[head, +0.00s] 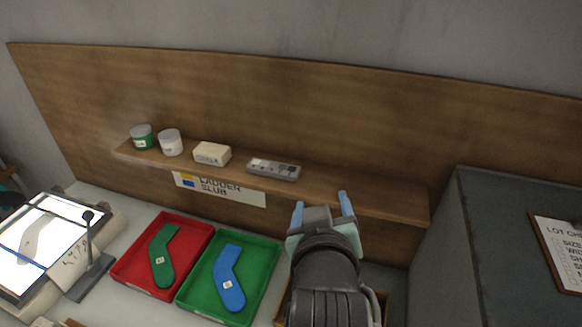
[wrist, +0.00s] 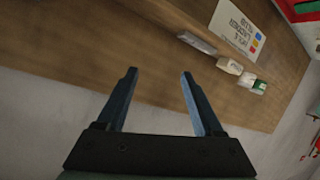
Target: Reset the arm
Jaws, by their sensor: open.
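My gripper (head: 321,203) is raised in front of the wooden back panel, to the right of the trays in the head view. Its two blue fingers are apart with nothing between them. The wrist view also shows the open fingers (wrist: 158,98), with the brown panel and grey wall beyond them.
A wooden shelf (head: 375,205) holds a green jar (head: 141,137), a white jar (head: 171,143), a pale box (head: 212,153) and a grey device (head: 273,169). Below, a red tray (head: 200,235) holds a green sock shape; a green tray (head: 262,262) holds a blue one. A grey cabinet (head: 480,240) stands right.

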